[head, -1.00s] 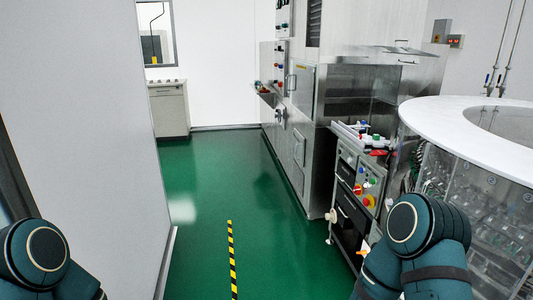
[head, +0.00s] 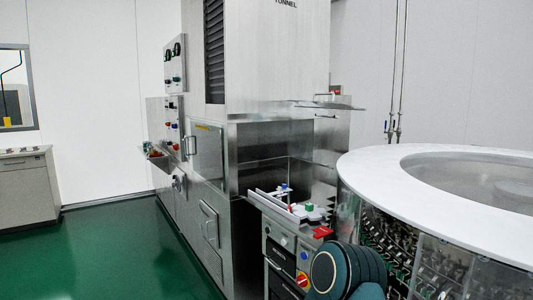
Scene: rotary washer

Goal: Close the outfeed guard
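What looks like the outfeed guard (head: 338,106) is a thin clear or metal flap with a small handle on top. It juts out almost level from the steel tunnel machine (head: 275,55), above the dark opening (head: 275,160) in its end, so it stands raised. A teal part of my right arm shows at the bottom, right of centre, well below and apart from the flap. Neither of my grippers is in view.
A control cart (head: 290,245) with knobs and a tray of small parts stands below the opening. A round white-topped machine (head: 375,185) fills the right side. Green floor (head: 120,250) is clear at left. A grey cabinet (head: 28,185) stands far left.

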